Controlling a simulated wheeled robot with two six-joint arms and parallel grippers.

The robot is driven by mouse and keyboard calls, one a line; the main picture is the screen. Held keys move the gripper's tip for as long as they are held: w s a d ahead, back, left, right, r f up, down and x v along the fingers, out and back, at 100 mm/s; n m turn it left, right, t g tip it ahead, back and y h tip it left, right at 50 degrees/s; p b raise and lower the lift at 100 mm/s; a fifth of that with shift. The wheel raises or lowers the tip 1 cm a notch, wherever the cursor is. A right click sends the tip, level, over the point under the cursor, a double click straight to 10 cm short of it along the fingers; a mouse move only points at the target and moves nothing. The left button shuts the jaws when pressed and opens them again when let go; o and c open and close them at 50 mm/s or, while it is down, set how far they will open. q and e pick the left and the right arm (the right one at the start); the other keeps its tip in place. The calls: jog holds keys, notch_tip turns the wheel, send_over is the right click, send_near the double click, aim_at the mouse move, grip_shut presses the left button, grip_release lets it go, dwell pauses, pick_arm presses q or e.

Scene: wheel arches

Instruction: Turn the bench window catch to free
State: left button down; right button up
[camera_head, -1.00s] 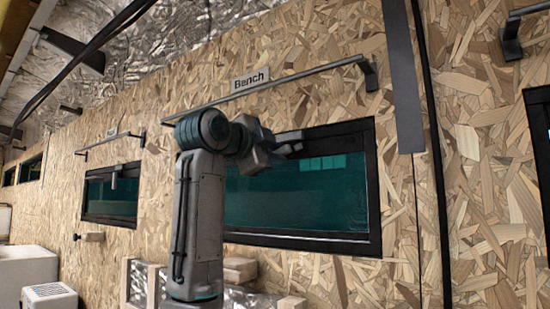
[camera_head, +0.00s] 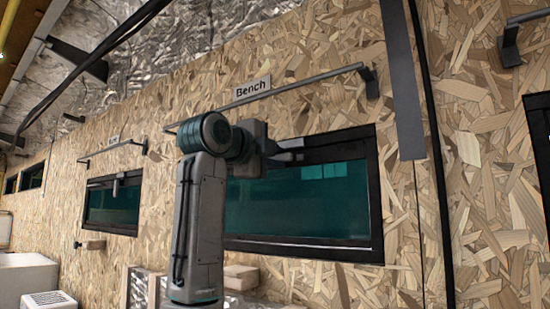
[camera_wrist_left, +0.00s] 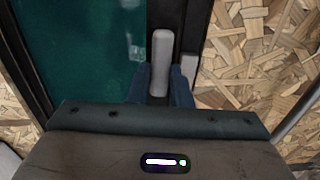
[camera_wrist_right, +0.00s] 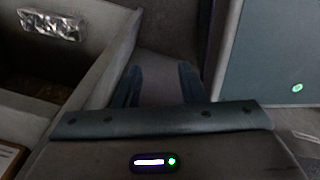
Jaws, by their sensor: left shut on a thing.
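The bench window (camera_head: 290,208) is a dark-framed teal pane in the chipboard wall, under a "Bench" label (camera_head: 252,87). Its catch (camera_wrist_left: 161,58) is a pale grey rounded lever at the frame's edge, seen in the left wrist view. My left gripper (camera_wrist_left: 161,85) is shut on the catch, one finger on each side. In the head view my left gripper (camera_head: 291,151) is at the top of the window frame, and it and the arm hide the catch. My right gripper (camera_wrist_right: 159,72) is open and empty in the right wrist view, away from the window.
A grey rail (camera_head: 285,90) runs above the window, close over my left wrist. A smaller window (camera_head: 112,207) with its own grey handle is at the left. Wood blocks (camera_head: 240,277) lie below the arm. A grey open box (camera_wrist_right: 100,65) is beside my right gripper.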

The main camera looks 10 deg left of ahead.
pick_arm(q)
jog(key=c, duration=1.3)
grip_release()
jog(key=shift+d, duration=0.1)
jog(key=shift+s, duration=0.1)
jog(key=shift+s+a+f+b, duration=0.1)
jog(key=shift+s+a+b, duration=0.1)
jog(key=shift+s+b, duration=0.1)
jog(key=b+v, duration=0.4)
jog(key=v, duration=0.6)
